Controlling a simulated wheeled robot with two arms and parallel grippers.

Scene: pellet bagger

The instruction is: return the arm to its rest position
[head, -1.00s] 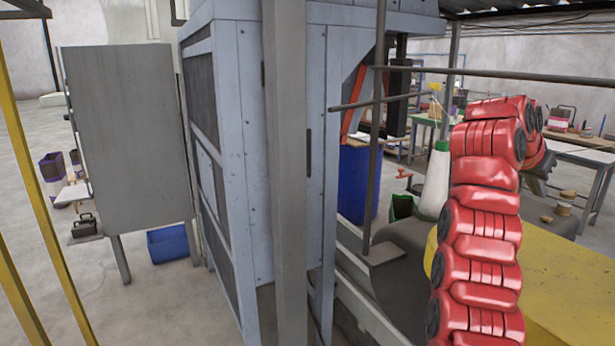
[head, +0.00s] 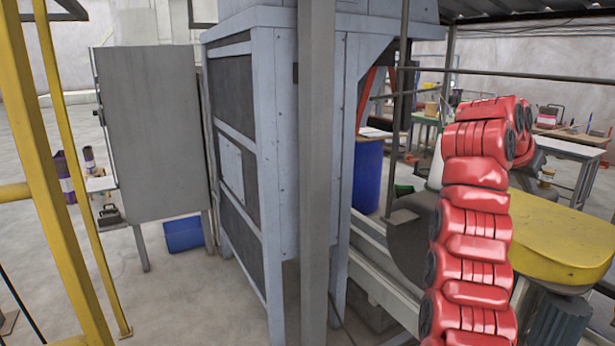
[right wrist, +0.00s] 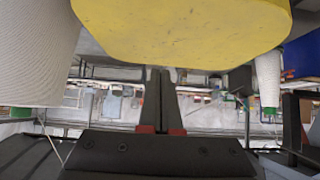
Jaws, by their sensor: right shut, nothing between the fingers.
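My right arm (head: 470,230) is red and stands raised at the right of the head view, bent over at its top. The right gripper shows in the right wrist view (right wrist: 158,100), its two dark fingers close together and empty. In the head view it is mostly hidden behind the arm. A yellow cover (head: 555,235) lies behind and right of the arm; it also fills the top of the wrist view (right wrist: 180,25), apart from the fingers. My left gripper is not in view.
The blue-grey machine frame (head: 265,150) and a grey post (head: 315,180) stand left of the arm. A blue drum (head: 367,175) is behind. Yellow rails (head: 60,150) rise at the left. A white cone (head: 436,165) is partly hidden by the arm. Open floor lies at the left.

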